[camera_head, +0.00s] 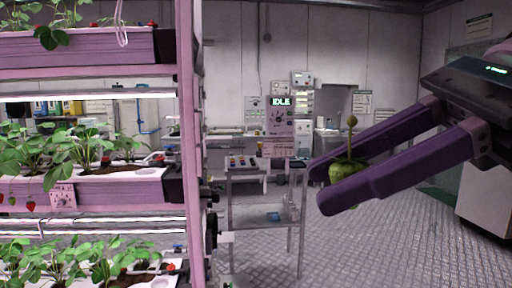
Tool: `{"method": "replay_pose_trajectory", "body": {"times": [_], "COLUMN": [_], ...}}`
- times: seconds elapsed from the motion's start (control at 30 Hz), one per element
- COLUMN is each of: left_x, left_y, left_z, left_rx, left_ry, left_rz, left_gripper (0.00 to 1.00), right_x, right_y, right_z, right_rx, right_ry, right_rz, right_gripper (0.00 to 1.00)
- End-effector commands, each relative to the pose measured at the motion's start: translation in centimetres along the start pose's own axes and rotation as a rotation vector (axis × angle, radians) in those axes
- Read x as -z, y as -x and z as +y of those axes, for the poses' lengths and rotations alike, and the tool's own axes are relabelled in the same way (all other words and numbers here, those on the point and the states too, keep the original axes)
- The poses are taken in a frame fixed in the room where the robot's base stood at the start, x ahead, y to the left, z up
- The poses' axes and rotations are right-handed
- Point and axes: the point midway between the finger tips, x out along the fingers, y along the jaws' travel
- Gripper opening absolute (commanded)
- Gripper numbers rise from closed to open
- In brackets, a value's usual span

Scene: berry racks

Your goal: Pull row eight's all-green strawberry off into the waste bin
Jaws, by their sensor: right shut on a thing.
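My right gripper (318,186) comes in from the right with long purple fingers. It is shut on a green strawberry (345,172), which sits between the fingers with its brown stem pointing up. The strawberry is clear of the plants and held in the air, right of the rack. The planted rack (188,140) stands at the left with leafy rows on several shelves. I cannot tell which row is row eight. I cannot make out a waste bin for certain. My left gripper is not in view.
A small metal trolley (262,178) with items on top stands behind the rack's right edge. A machine with an IDLE display (281,102) and benches line the back wall. A white cabinet (484,203) is at the far right. The grey floor (390,255) in the middle is open.

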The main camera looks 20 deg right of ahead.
Motion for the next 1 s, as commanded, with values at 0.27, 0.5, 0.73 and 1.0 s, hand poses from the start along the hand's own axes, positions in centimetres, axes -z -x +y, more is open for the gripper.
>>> {"method": "replay_pose_trajectory", "body": {"times": [0.27, 0.5, 0.73, 1.0], "left_x": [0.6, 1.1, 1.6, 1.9], "left_y": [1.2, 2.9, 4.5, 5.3], "left_z": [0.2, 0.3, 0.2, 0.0], "left_rx": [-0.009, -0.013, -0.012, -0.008], "left_ry": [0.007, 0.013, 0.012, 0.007], "left_rz": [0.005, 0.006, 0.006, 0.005], "left_gripper": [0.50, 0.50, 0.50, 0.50], "right_x": [1.0, 3.7, 8.6, 13.3], "right_y": [-3.7, -9.7, -14.6, -15.8], "right_z": [0.3, 3.4, 9.1, 13.3], "right_rx": [-0.080, -0.217, -0.396, -0.538], "right_ry": [-0.009, -0.010, 0.036, 0.105], "right_rz": [0.058, 0.156, 0.263, 0.327], "right_gripper": [0.14, 0.14, 0.14, 0.14]}}
